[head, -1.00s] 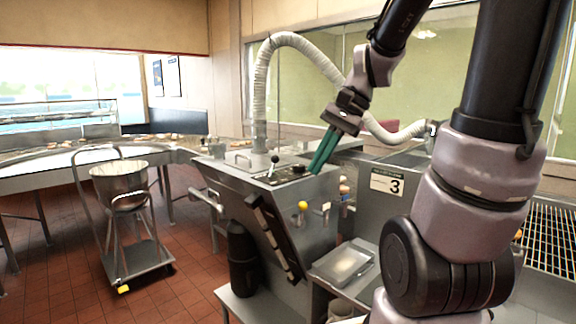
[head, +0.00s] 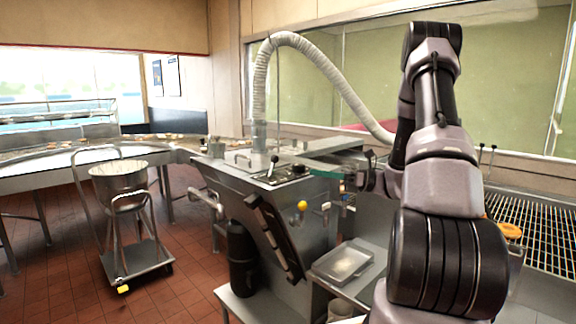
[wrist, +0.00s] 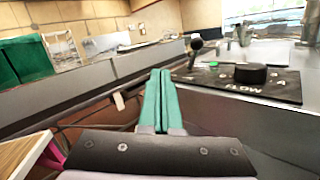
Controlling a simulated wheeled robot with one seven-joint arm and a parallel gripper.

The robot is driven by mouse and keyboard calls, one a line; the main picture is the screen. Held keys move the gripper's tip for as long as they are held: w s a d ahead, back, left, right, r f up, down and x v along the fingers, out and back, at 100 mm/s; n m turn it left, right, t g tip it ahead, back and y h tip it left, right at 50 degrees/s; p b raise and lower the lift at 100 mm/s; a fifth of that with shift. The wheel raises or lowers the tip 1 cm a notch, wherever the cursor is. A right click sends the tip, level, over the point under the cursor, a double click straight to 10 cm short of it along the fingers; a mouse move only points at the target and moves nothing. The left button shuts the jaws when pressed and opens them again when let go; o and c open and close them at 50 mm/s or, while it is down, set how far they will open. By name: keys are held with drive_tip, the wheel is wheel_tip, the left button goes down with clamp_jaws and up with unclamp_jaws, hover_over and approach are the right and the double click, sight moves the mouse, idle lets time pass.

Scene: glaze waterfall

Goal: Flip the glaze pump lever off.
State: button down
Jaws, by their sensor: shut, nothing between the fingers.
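A small lever with a black ball top (head: 273,160) stands on the dark control panel (head: 289,174) on top of the steel glaze machine. In the wrist view the lever (wrist: 196,46) rises at the panel's far left corner, beside a green mark and a black knob (wrist: 251,73) above the word FLOW. My gripper (head: 312,168) has green fingers, shut and empty, stretched out just right of the panel at about its height. In the wrist view the fingertips (wrist: 160,72) lie together left of the panel, apart from the lever.
A white ribbed hose (head: 300,42) arches over the machine. A yellow knob (head: 302,206) sticks out of its front. A steel trolley with a bucket (head: 119,183) stands on the tiled floor at left. A wire rack (head: 540,235) lies at right.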

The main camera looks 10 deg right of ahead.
drive_tip(key=w+d+f+m+t, duration=0.2)
drive_tip(key=d+f+m+t, duration=0.1)
drive_tip(key=d+m+t, duration=0.1)
drive_tip(key=shift+w+d+f+m+t, duration=0.15)
drive_tip(key=shift+w+d+m+t, duration=0.15)
drive_tip(key=shift+w, duration=0.1)
drive_tip(key=shift+a, duration=0.1)
approach(272, 167)
drive_tip(key=w+a+r, duration=0.1)
drive_tip(key=w+r, duration=0.1)
drive_tip(key=w+a+r, duration=0.1)
drive_tip(key=a+r, duration=0.1)
drive_tip(key=shift+w+a, duration=0.15)
drive_tip(key=shift+w, duration=0.2)
